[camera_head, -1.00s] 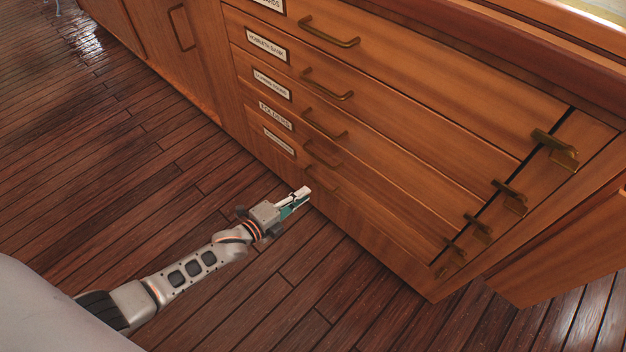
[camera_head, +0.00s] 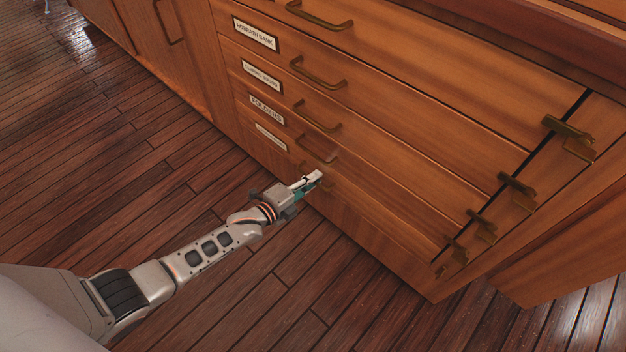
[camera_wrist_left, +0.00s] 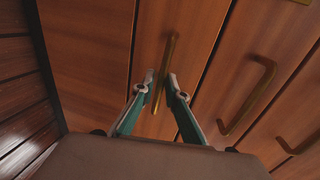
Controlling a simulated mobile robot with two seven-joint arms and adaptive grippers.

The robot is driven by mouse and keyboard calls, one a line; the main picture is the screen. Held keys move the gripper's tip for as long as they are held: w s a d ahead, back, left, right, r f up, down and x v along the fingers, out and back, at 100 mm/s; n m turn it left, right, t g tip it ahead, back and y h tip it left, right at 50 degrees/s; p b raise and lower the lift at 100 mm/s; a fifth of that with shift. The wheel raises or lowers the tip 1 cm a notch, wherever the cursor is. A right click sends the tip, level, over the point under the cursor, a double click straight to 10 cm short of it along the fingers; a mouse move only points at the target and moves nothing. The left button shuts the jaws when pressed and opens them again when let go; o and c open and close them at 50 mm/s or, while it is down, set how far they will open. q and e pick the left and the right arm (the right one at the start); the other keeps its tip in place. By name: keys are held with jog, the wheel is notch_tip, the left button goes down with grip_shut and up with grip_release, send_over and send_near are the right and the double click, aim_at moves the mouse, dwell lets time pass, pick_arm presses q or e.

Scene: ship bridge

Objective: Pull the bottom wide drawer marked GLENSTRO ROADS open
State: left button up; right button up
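The bottom wide drawer (camera_head: 365,208) is flush in the wooden cabinet. Its small label plate (camera_head: 270,136) is too small to read. In the head view its brass handle is mostly hidden by my left gripper (camera_head: 312,181). In the left wrist view one brass handle (camera_wrist_left: 168,54) runs between the two teal-and-grey fingertips (camera_wrist_left: 161,84). The fingers stand apart on either side of the bar; I cannot tell whether either touches it. My right gripper is in neither view.
Brass latch-like fittings (camera_head: 517,191) line the cabinet's right side. The plank floor (camera_head: 130,170) in front is clear.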

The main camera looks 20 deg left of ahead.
pick_arm(q)
grip_shut()
jog(key=f+p+v, duration=0.1)
jog(key=f+v, duration=0.1)
jog(key=v, duration=1)
jog(key=s+f+v, duration=0.1)
jog(key=f+v, duration=0.2)
jog(key=v, duration=0.9)
jog(key=f+p+v, duration=0.1)
jog(key=f+v, duration=0.1)
jog(key=v, duration=1.1)
jog(key=shift+s+a+f+p, duration=0.2)
jog(key=shift+s+f+p, duration=0.1)
jog(key=shift+s+f, duration=0.1)
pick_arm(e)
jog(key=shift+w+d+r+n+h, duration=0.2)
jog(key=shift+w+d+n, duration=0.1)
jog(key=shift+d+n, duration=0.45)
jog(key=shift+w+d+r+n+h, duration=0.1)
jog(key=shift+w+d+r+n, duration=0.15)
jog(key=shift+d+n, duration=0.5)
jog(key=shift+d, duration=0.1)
